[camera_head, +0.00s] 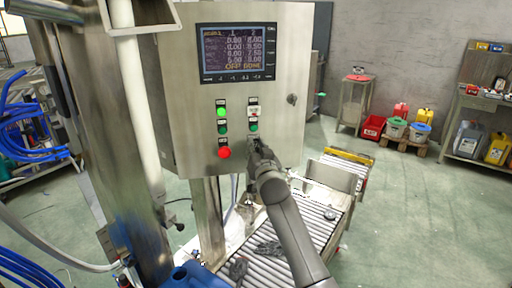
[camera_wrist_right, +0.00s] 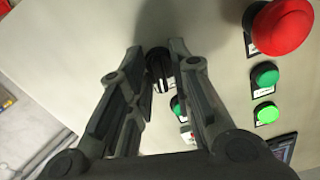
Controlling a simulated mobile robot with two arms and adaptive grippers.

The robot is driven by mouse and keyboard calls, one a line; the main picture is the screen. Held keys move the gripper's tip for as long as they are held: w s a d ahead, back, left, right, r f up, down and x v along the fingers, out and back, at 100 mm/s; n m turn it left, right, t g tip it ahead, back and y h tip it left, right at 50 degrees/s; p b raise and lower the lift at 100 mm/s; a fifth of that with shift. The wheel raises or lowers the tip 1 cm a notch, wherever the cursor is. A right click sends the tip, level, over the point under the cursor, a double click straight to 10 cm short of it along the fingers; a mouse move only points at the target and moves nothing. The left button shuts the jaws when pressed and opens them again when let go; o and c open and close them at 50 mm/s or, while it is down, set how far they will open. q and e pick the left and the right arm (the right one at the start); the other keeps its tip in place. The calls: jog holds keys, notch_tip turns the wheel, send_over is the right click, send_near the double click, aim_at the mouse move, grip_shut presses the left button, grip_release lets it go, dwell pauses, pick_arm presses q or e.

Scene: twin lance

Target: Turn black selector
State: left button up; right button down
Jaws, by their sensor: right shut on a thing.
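The black selector (camera_wrist_right: 159,68) sits on the steel control panel (camera_head: 188,72). In the right wrist view it is between the fingertips of my right gripper (camera_wrist_right: 158,52), which is shut on it. In the head view my right gripper (camera_head: 257,148) reaches the panel below the lower right green button, and its fingers largely hide the selector there. Two dark grey shapes low in the head view, over the rollers, may be fingers of my left gripper; I cannot tell.
A red button (camera_head: 224,152) and a lit green button (camera_head: 222,112) are left of the gripper; another green button (camera_head: 253,127) is just above it. A display (camera_head: 238,52) is higher up. A roller conveyor (camera_head: 312,212) runs below. Crates and canisters stand at the back right.

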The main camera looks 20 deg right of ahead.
jog(key=n+p, duration=0.2)
jog(key=n, duration=0.9)
jog(key=shift+a+n+p, duration=0.15)
jog(key=shift+n+p, duration=0.15)
jog(key=shift+f, duration=0.1)
dwell(0.3)
jog(key=c, duration=1.6)
grip_release()
jog(key=shift+s, duration=0.1)
jog(key=s+a, duration=0.1)
jog(key=s, duration=1)
jog(key=shift+s, duration=0.4)
jog(key=shift+f, duration=0.1)
